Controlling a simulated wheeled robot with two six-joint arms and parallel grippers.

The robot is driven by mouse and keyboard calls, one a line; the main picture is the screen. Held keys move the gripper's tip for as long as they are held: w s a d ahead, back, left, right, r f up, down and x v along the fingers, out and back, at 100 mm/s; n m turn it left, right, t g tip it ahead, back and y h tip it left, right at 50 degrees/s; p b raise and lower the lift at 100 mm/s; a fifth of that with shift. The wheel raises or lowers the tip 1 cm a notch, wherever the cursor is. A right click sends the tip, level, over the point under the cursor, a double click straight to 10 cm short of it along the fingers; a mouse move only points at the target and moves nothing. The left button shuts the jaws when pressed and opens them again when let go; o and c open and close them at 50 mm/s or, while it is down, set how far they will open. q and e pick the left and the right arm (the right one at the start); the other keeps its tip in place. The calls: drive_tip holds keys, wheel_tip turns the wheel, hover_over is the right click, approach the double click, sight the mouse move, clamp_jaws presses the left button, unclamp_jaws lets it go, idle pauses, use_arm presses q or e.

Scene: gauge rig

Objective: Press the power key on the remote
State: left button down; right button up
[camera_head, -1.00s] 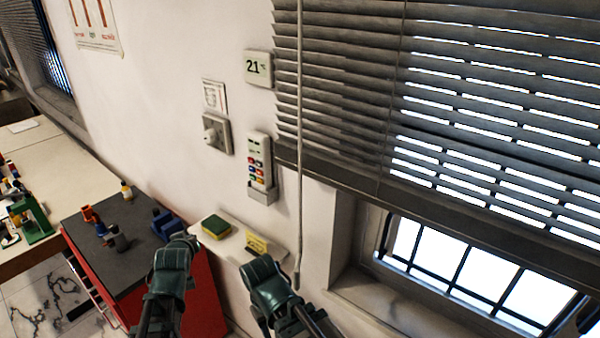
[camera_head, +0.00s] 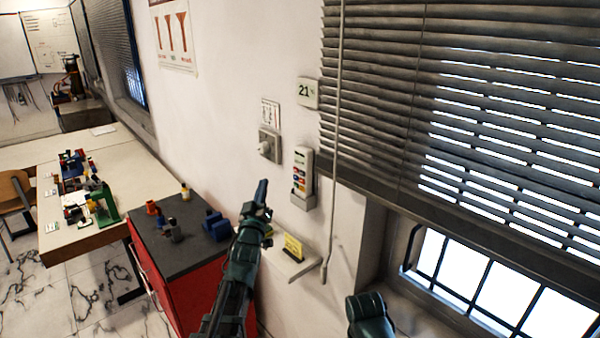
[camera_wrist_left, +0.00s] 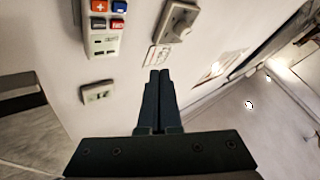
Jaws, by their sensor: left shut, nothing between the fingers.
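The remote (camera_head: 303,174) is a pale upright unit with coloured keys, in a holder on the wall left of the blinds. In the left wrist view the remote (camera_wrist_left: 103,42) shows upside down at the upper left, cut by the top edge, with red and blue keys. I cannot tell which key is power. My left gripper (camera_head: 262,192) is shut and empty, left of and below the remote in the head view. In the left wrist view its shut fingers (camera_wrist_left: 159,75) point at the wall, apart from the remote. My right gripper is out of view.
A thermostat (camera_head: 307,93) reading 21 and a knob plate (camera_head: 269,146) are near the remote. Below is a small shelf (camera_head: 297,268) with a yellow card (camera_head: 293,247). A blind wand (camera_head: 334,160) hangs to the right. A red cabinet (camera_head: 195,290) stands lower left.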

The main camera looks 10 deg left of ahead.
use_arm(q)
drive_tip(key=shift+w+d, duration=0.1)
drive_tip(key=w+d, duration=0.5)
drive_tip(key=w, duration=0.1)
drive_tip(key=shift+w, duration=0.35)
drive_tip(key=shift+w+d, duration=0.1)
drive_tip(key=shift+d, duration=0.05)
idle(2.0)
drive_tip(key=shift+w+d, duration=0.2)
drive_tip(key=shift+w, duration=0.05)
drive_tip(key=shift+w+d, duration=0.35)
drive_tip(key=shift+w, duration=0.1)
idle(0.9)
drive_tip(key=shift+s, duration=0.1)
drive_tip(key=shift+s+a, duration=0.6)
drive_tip(key=shift+s, duration=0.1)
drive_tip(key=shift+s, duration=0.1)
drive_tip(key=shift+s+a, duration=0.8)
drive_tip(key=shift+s, duration=0.15)
drive_tip(key=shift+s+a, duration=0.75)
drive_tip(key=shift+s, duration=0.2)
